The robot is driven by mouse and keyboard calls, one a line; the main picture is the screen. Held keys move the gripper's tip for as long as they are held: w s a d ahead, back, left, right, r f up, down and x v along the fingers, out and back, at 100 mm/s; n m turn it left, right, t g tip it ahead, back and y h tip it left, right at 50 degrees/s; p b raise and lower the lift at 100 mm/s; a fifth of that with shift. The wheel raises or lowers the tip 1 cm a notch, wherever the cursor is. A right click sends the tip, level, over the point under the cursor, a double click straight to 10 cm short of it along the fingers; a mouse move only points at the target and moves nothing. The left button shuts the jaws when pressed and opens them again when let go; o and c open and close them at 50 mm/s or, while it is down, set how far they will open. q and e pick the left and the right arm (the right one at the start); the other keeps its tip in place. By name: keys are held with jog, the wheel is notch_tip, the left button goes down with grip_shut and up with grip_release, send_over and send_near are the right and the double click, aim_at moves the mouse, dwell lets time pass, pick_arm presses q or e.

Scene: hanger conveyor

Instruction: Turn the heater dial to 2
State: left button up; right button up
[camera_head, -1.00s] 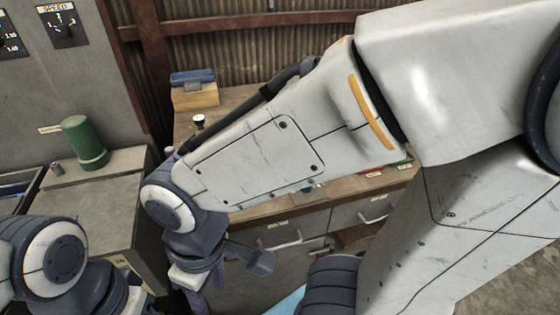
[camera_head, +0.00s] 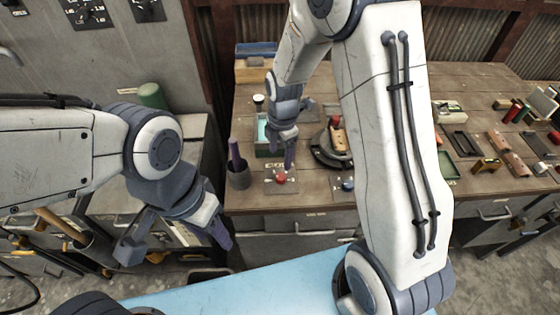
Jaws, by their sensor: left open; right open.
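Two dials with dark faces sit on the grey panel (camera_head: 60,60) at the top left, cut by the frame's top edge: a left dial (camera_head: 88,12) with small white figures and a right dial (camera_head: 148,8). I cannot tell which, if either, is the heater dial, or read its setting. My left gripper (camera_head: 177,247) is open and empty, below and to the right of the dials, in front of the grey cabinet. My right gripper (camera_head: 298,138) is open over the wooden workbench, above and behind a red button, apart from the panel.
The workbench (camera_head: 330,198) holds a red button (camera_head: 281,178), a blue button (camera_head: 347,184), a purple-handled tool in a cup (camera_head: 238,172) and several tools at right. A green cylinder (camera_head: 151,96) stands on the cabinet.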

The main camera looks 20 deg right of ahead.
aim_at(281, 176)
jog(key=shift+n, duration=0.3)
jog(key=f+p, duration=0.1)
jog(key=f, duration=0.2)
jog(key=f+p, duration=0.1)
jog(key=f, duration=0.3)
jog(key=w+f+p, duration=0.1)
jog(key=f, duration=0.3)
jog(key=shift+d, duration=0.25)
grip_shut()
